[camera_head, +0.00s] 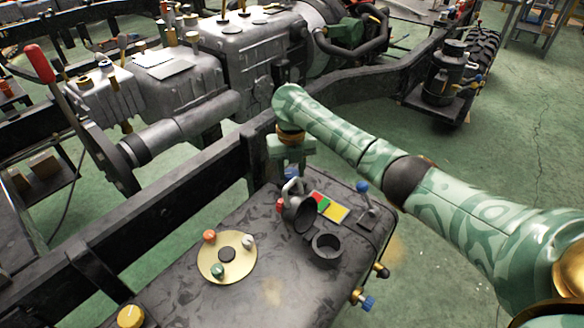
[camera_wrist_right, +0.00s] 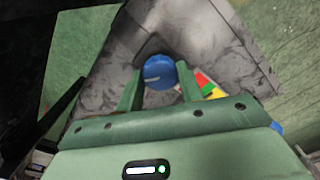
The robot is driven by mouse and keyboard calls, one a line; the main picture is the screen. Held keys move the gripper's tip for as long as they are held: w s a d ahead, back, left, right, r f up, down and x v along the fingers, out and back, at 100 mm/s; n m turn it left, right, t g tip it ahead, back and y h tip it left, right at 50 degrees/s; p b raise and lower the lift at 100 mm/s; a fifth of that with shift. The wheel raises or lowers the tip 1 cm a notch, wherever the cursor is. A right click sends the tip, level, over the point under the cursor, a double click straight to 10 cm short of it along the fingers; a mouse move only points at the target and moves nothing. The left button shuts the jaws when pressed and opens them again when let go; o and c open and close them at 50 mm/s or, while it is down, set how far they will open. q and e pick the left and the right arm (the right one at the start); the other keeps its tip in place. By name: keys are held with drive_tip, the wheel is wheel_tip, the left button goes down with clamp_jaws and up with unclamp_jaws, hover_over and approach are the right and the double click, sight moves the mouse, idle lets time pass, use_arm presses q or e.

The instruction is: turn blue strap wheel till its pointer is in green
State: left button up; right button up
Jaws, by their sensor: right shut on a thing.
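The blue strap wheel (camera_wrist_right: 158,72) sits on the dark tank top (camera_head: 274,293) near its far corner. In the head view the wheel is mostly hidden behind my right gripper, with a bit of blue showing. My right gripper (camera_head: 291,168) reaches down from above and is shut on the wheel. In the right wrist view its two fingers stand on either side of the wheel. A colour patch of red, green and yellow (camera_head: 335,210) lies beside it, partly covered in the wrist view (camera_wrist_right: 208,86). I cannot make out the wheel's pointer. My left gripper is not in view.
A filler neck (camera_head: 327,246) with a raised cap (camera_head: 300,212) stands close by. A small blue-knobbed lever (camera_head: 363,187) is right of the patch. A brass disc (camera_head: 213,262) with coloured knobs is nearer. A frame rail (camera_head: 195,205) runs along the tank's left side.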

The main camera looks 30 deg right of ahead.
drive_tip(key=shift+r+m+p, duration=0.25)
drive_tip(key=shift+m+p, duration=0.35)
drive_tip(key=shift+p, duration=0.05)
drive_tip(key=shift+m+p, duration=0.4)
drive_tip(key=shift+p, duration=0.05)
drive_tip(key=shift+m+p, duration=0.8)
drive_tip(key=shift+m, duration=0.2)
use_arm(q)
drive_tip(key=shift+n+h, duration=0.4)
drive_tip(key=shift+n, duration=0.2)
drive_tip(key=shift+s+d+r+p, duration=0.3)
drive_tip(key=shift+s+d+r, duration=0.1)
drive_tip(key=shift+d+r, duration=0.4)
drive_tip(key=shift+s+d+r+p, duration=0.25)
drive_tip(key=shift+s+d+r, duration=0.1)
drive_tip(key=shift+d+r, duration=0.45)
use_arm(e)
drive_tip(key=shift+f+m, duration=0.25)
drive_tip(key=shift+m, duration=0.85)
drive_tip(key=o, duration=1)
